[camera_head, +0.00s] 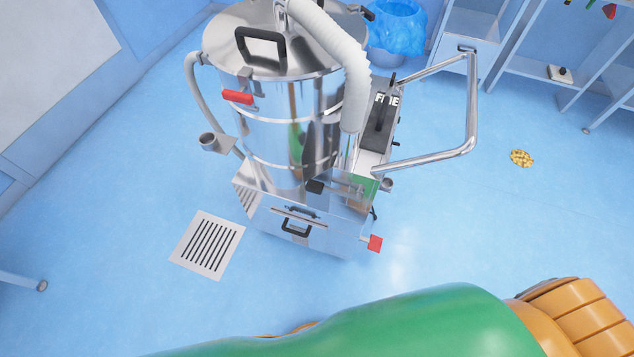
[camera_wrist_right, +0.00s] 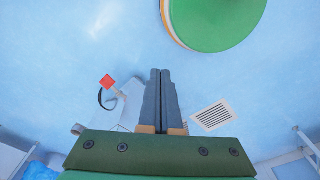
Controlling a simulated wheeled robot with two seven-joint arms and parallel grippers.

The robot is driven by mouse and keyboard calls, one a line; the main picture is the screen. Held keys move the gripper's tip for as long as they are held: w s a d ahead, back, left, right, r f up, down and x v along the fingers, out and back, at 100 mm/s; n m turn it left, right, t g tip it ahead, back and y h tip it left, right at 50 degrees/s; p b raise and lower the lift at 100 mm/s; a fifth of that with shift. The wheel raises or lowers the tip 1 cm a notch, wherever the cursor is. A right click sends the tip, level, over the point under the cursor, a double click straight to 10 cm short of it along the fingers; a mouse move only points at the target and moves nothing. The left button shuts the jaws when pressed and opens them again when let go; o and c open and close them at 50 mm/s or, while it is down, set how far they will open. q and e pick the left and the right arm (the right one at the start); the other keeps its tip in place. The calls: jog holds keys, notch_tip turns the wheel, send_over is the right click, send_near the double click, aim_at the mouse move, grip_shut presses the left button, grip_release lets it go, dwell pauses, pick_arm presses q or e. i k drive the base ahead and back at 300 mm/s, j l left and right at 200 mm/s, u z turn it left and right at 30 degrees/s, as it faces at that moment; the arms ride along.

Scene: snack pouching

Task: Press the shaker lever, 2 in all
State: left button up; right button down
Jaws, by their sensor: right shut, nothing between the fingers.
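A tall steel vacuum machine (camera_head: 290,130) stands on the floor in the head view. On its right side is a dark panel (camera_head: 377,135) with white lettering and a black lever (camera_head: 386,101). A red tab (camera_head: 375,243) sticks out at its lower front corner, and a red handle (camera_head: 238,96) is on the drum. I cannot tell which is the shaker lever. My right gripper (camera_wrist_right: 160,72) is shut and empty above the floor in the right wrist view. The red tab (camera_wrist_right: 107,81) shows left of its fingers, apart from them. My left gripper is out of view.
A steel push handle (camera_head: 472,110) juts right from the machine. A floor grate (camera_head: 207,245) lies to its left. A small yellow pile (camera_head: 521,158) lies on the floor at right. A blue-lined bin (camera_head: 398,25) stands behind. My green arm link covers the bottom. Floor in front is clear.

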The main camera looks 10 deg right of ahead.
aim_at(314, 186)
jog(key=i+j+z, duration=0.15)
jog(key=z, duration=0.2)
jog(key=i+j+z, duration=0.15)
jog(key=j+z, duration=0.25)
jog(key=i+j+z, duration=0.1)
jog(key=z, duration=0.25)
jog(key=j, duration=0.1)
